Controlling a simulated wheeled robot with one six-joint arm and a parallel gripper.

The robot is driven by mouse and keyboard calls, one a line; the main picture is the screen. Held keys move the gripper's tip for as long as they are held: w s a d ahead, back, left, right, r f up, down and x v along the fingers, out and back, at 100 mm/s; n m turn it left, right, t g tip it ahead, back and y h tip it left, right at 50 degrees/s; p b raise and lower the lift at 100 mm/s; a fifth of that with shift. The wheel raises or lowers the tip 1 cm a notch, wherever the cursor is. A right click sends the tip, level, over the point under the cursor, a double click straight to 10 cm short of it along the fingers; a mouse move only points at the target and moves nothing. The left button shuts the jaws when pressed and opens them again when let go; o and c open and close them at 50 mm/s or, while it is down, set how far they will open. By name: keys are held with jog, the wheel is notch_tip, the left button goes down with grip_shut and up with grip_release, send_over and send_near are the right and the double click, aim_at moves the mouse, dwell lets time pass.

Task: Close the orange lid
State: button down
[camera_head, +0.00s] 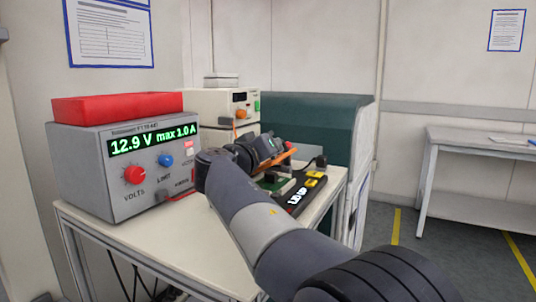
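The orange lid (280,159) shows as a thin slanted orange strip, raised above a dark device on the table. Part of it is hidden behind my gripper and arm. My gripper (277,146) is right at the lid's upper side, seen small and from behind. I cannot tell whether it touches the lid or whether its fingers are apart. Below the lid, a green board (273,186) lies partly hidden by my arm. The dark device (314,187) beside it carries white lettering and yellow parts.
A grey power supply (120,170) with a lit display and a red tray (117,107) on top stands at the left of the table (130,240). A cream instrument (221,105) and a dark green cabinet (315,122) stand behind. A side bench (490,150) is at right.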

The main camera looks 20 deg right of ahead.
dwell(0.5)
jog(key=c, duration=1.5)
grip_release()
jog(key=v, duration=1.1)
jog(key=shift+p, duration=0.45)
jog(key=shift+d, duration=0.15)
jog(key=b+x, duration=0.1)
jog(key=x, duration=0.9)
jog(key=shift+w+d+f, duration=0.1)
jog(key=shift+w+d, duration=0.15)
jog(key=shift+w, duration=0.15)
